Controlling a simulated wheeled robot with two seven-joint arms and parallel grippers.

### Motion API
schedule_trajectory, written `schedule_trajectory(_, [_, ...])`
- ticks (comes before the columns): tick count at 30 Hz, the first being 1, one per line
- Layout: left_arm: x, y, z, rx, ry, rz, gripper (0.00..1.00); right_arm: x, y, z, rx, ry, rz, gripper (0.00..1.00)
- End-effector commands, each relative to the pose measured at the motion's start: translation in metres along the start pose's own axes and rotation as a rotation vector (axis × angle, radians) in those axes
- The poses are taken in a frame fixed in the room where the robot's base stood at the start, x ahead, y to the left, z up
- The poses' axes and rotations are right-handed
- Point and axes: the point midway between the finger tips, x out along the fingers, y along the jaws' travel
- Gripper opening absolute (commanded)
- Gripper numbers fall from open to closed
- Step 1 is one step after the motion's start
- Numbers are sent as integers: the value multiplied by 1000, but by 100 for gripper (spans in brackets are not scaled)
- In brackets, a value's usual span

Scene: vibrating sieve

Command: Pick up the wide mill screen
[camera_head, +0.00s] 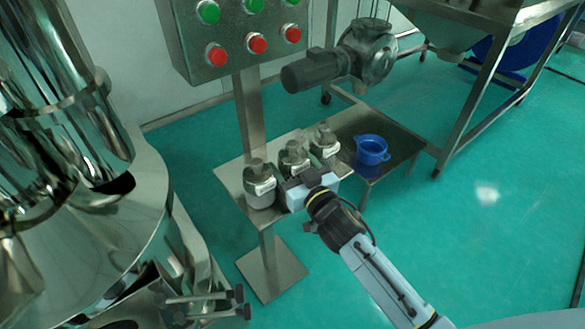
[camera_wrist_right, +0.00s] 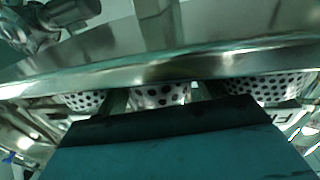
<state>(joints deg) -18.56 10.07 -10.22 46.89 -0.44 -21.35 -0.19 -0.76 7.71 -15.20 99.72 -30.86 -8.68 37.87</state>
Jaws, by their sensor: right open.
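Three mill screens, pale perforated cups with grey-green tops, stand in a row on a small metal stand: a near one (camera_head: 261,184), a middle one (camera_head: 294,157) and a far one (camera_head: 325,141). I cannot tell for certain which is the wide one. My right gripper (camera_head: 291,187) is low at the front of the middle screen and partly hides it. In the right wrist view my right gripper (camera_wrist_right: 159,98) is open, with one finger on each side of the middle screen (camera_wrist_right: 158,95). Contact cannot be told. My left gripper is not visible.
The other screens, left (camera_wrist_right: 84,101) and right (camera_wrist_right: 264,90), stand close beside the fingers. A blue cup (camera_head: 371,150) sits on a lower shelf to the right. A button panel (camera_head: 235,35) and a motor (camera_head: 325,70) are above. A large steel vessel (camera_head: 110,235) fills the left.

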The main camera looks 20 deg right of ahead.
Motion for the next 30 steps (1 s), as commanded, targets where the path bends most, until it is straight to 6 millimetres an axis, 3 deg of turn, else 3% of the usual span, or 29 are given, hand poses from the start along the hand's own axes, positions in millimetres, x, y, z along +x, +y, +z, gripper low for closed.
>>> schedule_trajectory(5, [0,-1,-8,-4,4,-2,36,17,0,0,0,-1,0,70])
schedule_trajectory(13, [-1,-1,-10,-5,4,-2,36,19,0,0,1,-1,0,69])
schedule_trajectory(23, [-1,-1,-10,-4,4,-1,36,18,0,0,1,-1,0,26])
schedule_trajectory(30, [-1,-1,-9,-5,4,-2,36,19,0,-1,1,2,0,25])
